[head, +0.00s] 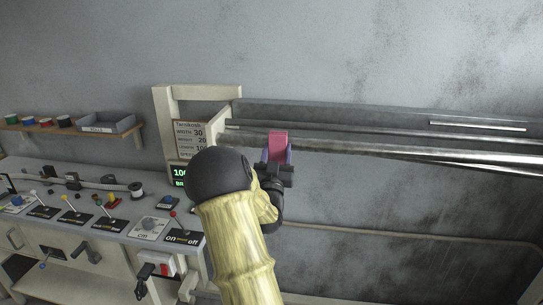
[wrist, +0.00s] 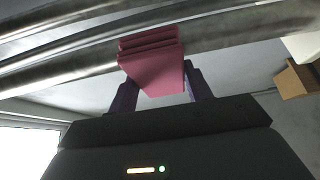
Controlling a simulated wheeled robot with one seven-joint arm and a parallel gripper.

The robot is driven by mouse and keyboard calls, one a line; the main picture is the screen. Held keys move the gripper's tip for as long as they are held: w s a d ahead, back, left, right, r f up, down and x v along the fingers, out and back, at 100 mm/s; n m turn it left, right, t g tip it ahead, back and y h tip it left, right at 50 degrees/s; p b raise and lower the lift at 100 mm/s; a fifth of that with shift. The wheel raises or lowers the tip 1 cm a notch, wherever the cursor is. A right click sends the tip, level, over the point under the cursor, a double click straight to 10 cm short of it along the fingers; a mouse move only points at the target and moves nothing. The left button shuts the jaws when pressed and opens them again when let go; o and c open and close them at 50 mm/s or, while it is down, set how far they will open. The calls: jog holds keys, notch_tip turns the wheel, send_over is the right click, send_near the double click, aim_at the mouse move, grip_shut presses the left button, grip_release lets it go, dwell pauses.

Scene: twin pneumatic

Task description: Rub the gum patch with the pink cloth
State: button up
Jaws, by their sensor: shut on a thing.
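The pink cloth (head: 278,143) is a folded block held upright in my gripper (head: 277,160), in front of the metal rails at their left end. In the wrist view the cloth (wrist: 152,68) sits between the two purple fingers of my gripper (wrist: 160,85), which are shut on it. Its far end overlaps the metal rail (wrist: 235,28); I cannot tell whether it touches. I cannot make out the gum patch in either view; the cloth or my arm may hide it.
Long metal rails (head: 400,150) run right from a cream frame (head: 163,125) with a sign (head: 189,137). A control panel (head: 130,222) with levers and knobs is at left. A shelf (head: 75,131) holds spools and a grey tray (head: 108,122). The grey wall lies behind.

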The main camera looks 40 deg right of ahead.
dwell(0.3)
jog(key=shift+s+d+f+b, duration=0.1)
jog(key=shift+s+d+b, duration=0.6)
jog(key=shift+d+b, duration=0.15)
jog(key=s+d+b, duration=0.2)
jog(key=s, duration=0.1)
jog(key=shift+s+d+b, duration=0.2)
jog(key=shift+d+b, duration=0.15)
jog(key=shift+d, duration=0.05)
jog(key=shift+b, duration=0.55)
jog(key=shift+a, duration=0.1)
jog(key=shift+w+a+b, duration=0.3)
jog(key=shift+w+a, duration=0.25)
jog(key=shift+w, duration=0.15)
jog(key=shift+w+a+b, duration=0.3)
jog(key=shift+w+a, duration=0.2)
jog(key=shift+w, duration=0.2)
